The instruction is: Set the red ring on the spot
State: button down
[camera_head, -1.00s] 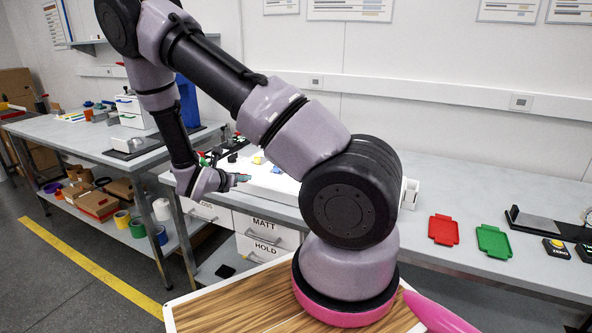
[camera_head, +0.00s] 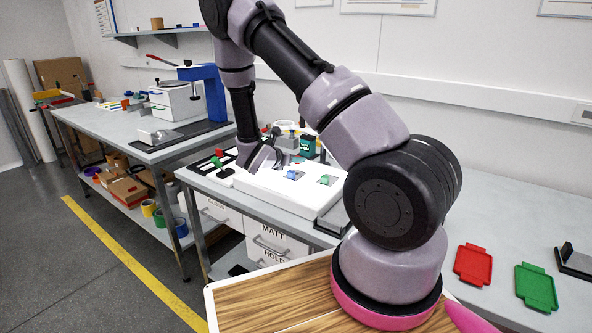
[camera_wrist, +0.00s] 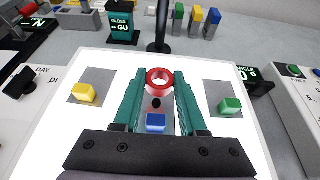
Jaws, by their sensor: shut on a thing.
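The red ring (camera_wrist: 160,89) is gripped between the green fingertips of my gripper (camera_wrist: 160,80) in the wrist view. Its open hole faces the camera. Below it in that view are a small black round mark (camera_wrist: 156,103) and a blue block (camera_wrist: 156,122), framed between the fingers. I cannot tell whether the black mark is the spot, or how high the ring is above the white lit panel (camera_wrist: 118,75). In the head view my gripper (camera_head: 268,165) is at the panel's far left end; the ring cannot be made out there.
A yellow block (camera_wrist: 84,93) and a green block (camera_wrist: 230,105) sit on grey patches either side of my fingers. Behind the panel stand a teal-and-black gloss unit (camera_wrist: 122,28), a dark post (camera_wrist: 160,30) and several coloured blocks. Red (camera_head: 473,264) and green (camera_head: 537,287) trays lie farther right.

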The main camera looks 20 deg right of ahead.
jog(key=shift+f, duration=2)
jog(key=shift+a+f, duration=0.1)
jog(key=shift+f, duration=0.05)
jog(key=shift+c, duration=2.3)
grip_release()
